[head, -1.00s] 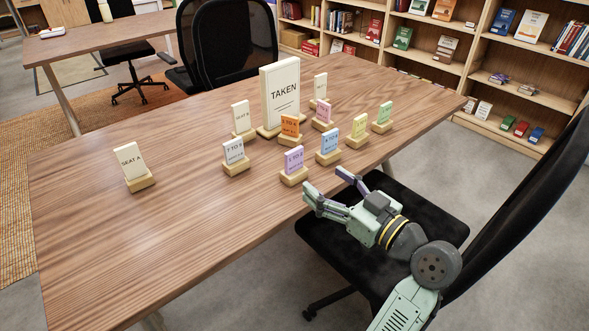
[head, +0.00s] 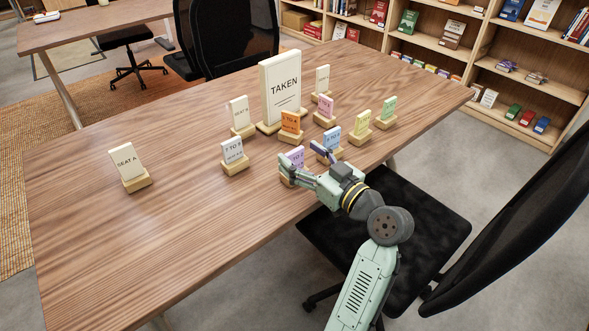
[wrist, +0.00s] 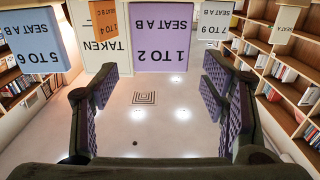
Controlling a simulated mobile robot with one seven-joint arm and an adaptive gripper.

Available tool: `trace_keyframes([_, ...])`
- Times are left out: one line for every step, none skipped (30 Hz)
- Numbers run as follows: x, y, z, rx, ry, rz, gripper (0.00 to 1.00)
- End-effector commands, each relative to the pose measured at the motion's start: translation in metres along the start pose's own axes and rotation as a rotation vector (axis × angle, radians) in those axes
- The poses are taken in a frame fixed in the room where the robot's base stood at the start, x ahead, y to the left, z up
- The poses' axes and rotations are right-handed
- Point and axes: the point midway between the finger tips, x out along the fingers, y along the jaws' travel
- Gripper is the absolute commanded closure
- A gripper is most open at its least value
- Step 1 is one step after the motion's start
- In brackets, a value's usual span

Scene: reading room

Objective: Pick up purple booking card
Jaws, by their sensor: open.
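The purple booking card (head: 297,154) stands upright in a wooden base near the table's front edge, partly hidden by my gripper in the head view. My gripper (head: 302,158) is open, with one finger on each side of the card's line. In the wrist view, which is upside down, the purple card (wrist: 162,40) reads "1 TO 2, SEAT A B". It is centred between the open, empty fingertips (wrist: 160,78) and just ahead of them. I see no contact.
A blue card (head: 332,138) stands close to the right of my gripper, and an orange card (head: 291,123) stands behind. White, pink, yellow and green cards and a tall TAKEN sign (head: 281,85) share the table (head: 160,240). Its front left is clear. A black chair (head: 420,215) is at the front edge.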

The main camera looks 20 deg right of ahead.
Motion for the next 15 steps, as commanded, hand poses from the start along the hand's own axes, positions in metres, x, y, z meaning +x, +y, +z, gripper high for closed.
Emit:
trace_keyframes([0.008, -0.002, -0.004, 0.004, -0.001, -0.003, 0.33])
trace_keyframes([0.013, -0.002, -0.003, 0.003, -0.001, -0.003, 0.33])
trace_keyframes([0.018, -0.001, -0.002, 0.003, 0.000, -0.002, 0.33])
trace_keyframes([0.021, -0.001, -0.002, 0.002, -0.001, -0.001, 0.33])
trace_keyframes([0.024, -0.001, -0.002, 0.001, 0.000, -0.002, 0.33])
trace_keyframes([0.026, -0.001, -0.002, 0.001, 0.001, -0.001, 0.33])
trace_keyframes([0.028, -0.001, -0.001, 0.000, 0.001, -0.001, 0.33])
trace_keyframes([0.029, -0.001, -0.001, 0.000, 0.001, -0.001, 0.33])
trace_keyframes([0.029, -0.001, 0.000, 0.000, 0.001, -0.001, 0.33])
trace_keyframes([0.029, -0.001, 0.000, 0.000, 0.001, 0.000, 0.33])
trace_keyframes([0.029, -0.001, 0.000, 0.000, 0.001, 0.000, 0.33])
trace_keyframes([0.029, -0.001, 0.000, 0.000, 0.001, 0.000, 0.33])
trace_keyframes([0.029, -0.001, 0.000, 0.000, 0.001, 0.000, 0.33])
trace_keyframes([0.029, -0.001, 0.000, 0.000, 0.001, 0.000, 0.33])
trace_keyframes([0.029, -0.001, 0.000, 0.000, 0.001, 0.000, 0.36])
